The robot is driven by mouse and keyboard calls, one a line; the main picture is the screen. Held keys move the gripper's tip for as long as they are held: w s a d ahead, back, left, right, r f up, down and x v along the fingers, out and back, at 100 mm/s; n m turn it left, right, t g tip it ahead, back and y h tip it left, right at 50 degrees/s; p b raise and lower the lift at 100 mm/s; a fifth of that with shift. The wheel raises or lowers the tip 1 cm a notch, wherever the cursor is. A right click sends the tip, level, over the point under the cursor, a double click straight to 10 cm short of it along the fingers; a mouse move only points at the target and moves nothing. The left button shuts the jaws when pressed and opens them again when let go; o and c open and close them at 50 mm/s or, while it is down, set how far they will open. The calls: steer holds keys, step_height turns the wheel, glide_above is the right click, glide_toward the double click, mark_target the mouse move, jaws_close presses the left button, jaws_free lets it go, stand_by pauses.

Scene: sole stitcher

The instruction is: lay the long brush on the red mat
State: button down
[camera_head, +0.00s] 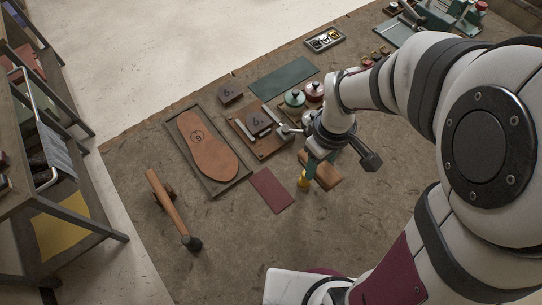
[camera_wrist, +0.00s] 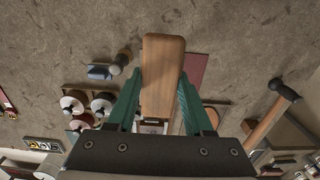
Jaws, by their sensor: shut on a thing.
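My gripper (camera_head: 324,162) has green fingers and is shut on a wooden-backed piece, which I take for the long brush (camera_head: 327,178). In the wrist view the brush (camera_wrist: 162,62) sits lengthwise between both fingers (camera_wrist: 160,92); its bristles cannot be made out. The red mat (camera_head: 271,190) lies flat and bare on the bench, left of the held brush in the head view. In the wrist view the mat (camera_wrist: 197,68) is partly hidden behind the brush. The brush looks raised above the bench, not on the mat.
A framed brown sole (camera_head: 205,145) lies left of the mat. A wooden-handled tool with a dark end (camera_head: 170,205) lies farther left. Lidded pots (camera_head: 294,98) stand behind. Bench in front of the mat is clear.

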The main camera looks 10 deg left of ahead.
steer(key=shift+s+f, duration=0.6)
steer(key=shift+s, duration=0.25)
glide_above(271, 189)
step_height(271, 189, down, 6)
steer(key=shift+d+f, duration=0.1)
steer(key=shift+f, duration=1.95)
steer(key=shift+c, duration=1.5)
jaws_free()
steer(key=shift+f, duration=0.1)
